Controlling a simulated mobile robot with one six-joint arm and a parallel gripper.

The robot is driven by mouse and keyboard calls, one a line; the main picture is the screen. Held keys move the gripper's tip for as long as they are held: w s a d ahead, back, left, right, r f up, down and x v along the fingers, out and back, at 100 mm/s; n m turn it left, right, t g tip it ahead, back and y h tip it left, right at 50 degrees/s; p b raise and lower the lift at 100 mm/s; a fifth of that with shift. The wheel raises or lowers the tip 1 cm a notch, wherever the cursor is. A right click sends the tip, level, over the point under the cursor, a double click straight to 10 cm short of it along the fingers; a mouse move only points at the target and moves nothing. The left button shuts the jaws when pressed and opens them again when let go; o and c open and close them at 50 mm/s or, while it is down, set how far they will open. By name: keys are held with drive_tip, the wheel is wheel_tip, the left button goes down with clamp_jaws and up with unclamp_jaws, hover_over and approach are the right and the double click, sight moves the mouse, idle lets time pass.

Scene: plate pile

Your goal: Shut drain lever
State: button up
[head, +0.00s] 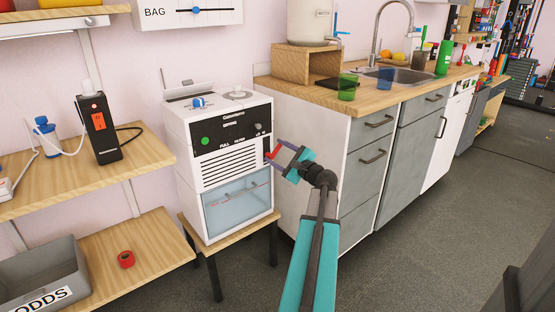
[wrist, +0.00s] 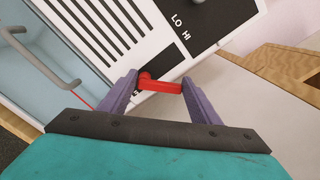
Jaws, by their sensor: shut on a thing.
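The drain lever is a small red lever (wrist: 160,84) on the side edge of the white dehumidifier-like machine (head: 223,160). In the wrist view it lies between the two purple fingers of my gripper (wrist: 158,90), which touch it at both ends. In the head view my gripper (head: 282,156) is at the right side of the machine's front, shut on the red lever (head: 272,155). The lettering beside the lever is mostly hidden by the fingers and lever. A clear tank (head: 238,203) with a grey handle sits below the vent slats.
The machine stands on a small wooden stool (head: 230,238). A white and grey cabinet (head: 372,170) with a wooden counter stands close on the right. Wooden shelves (head: 130,160) with devices are on the left.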

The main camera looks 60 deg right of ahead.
drive_tip(key=n+b, duration=0.2)
drive_tip(key=n, duration=0.1)
drive_tip(key=n+b, duration=0.1)
drive_tip(key=shift+w+a+r+n+b, duration=0.2)
drive_tip(key=shift+w+a+n+b, duration=0.1)
drive_tip(key=shift+a, duration=0.1)
drive_tip(key=n+b, duration=0.2)
drive_tip(key=a+n+b, duration=0.1)
drive_tip(key=n, duration=0.1)
drive_tip(key=shift+w+r+n+b, duration=0.15)
drive_tip(key=shift+n+b, duration=0.2)
drive_tip(key=shift+n, duration=0.05)
drive_tip(key=o, duration=1)
drive_tip(key=shift+a, duration=0.1)
drive_tip(key=shift+c, duration=0.2)
drive_tip(key=p+v, duration=0.3)
drive_tip(key=v, duration=1.1)
drive_tip(key=shift+p, duration=0.35)
drive_tip(key=shift+w+a, duration=0.1)
drive_tip(key=shift+w, duration=0.05)
